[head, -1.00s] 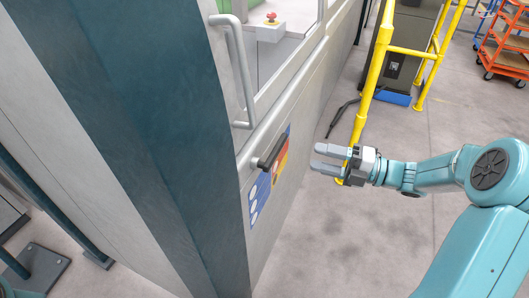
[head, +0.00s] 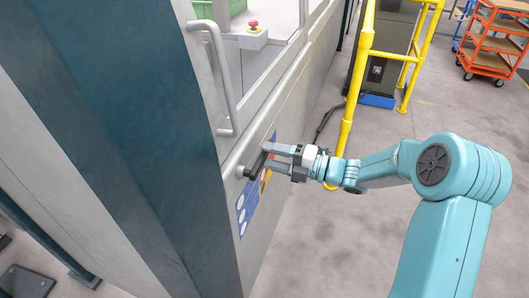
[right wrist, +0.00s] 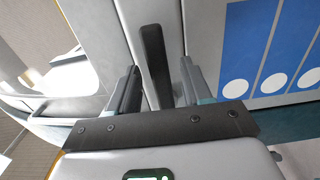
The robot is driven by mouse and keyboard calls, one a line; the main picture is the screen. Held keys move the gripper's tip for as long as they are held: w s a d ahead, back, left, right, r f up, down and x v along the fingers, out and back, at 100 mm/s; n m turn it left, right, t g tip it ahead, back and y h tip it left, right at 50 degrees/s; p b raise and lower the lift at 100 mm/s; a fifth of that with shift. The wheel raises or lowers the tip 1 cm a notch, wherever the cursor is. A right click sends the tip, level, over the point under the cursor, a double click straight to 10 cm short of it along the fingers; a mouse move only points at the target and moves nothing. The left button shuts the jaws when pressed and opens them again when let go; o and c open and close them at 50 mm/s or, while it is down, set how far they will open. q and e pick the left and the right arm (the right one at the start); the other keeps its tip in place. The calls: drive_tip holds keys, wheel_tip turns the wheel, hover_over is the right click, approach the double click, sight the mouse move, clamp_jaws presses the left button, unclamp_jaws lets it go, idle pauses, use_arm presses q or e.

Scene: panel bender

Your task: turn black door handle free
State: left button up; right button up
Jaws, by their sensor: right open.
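The black door handle (head: 256,164) sticks out from the grey machine door, just below the long rail. In the right wrist view the black handle (right wrist: 154,58) stands between the two fingers, with a gap on each side. My right gripper (head: 270,158) is open with its fingers around the handle; in the right wrist view the gripper (right wrist: 155,85) shows both fingers apart. In the head view the fingers partly cover the handle. My left gripper is not in view.
A grey tubular grab bar (head: 222,80) is on the door above the handle. A blue label panel (head: 246,207) is beside the handle. A yellow guard rail (head: 357,85) and an orange cart (head: 494,42) stand further back.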

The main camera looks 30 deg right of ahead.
drive_tip(key=shift+x, duration=0.9)
drive_tip(key=shift+w+a, duration=0.2)
drive_tip(key=shift+w, duration=0.1)
drive_tip(key=shift+s+r, duration=0.1)
drive_tip(key=shift+s, duration=0.05)
clamp_jaws()
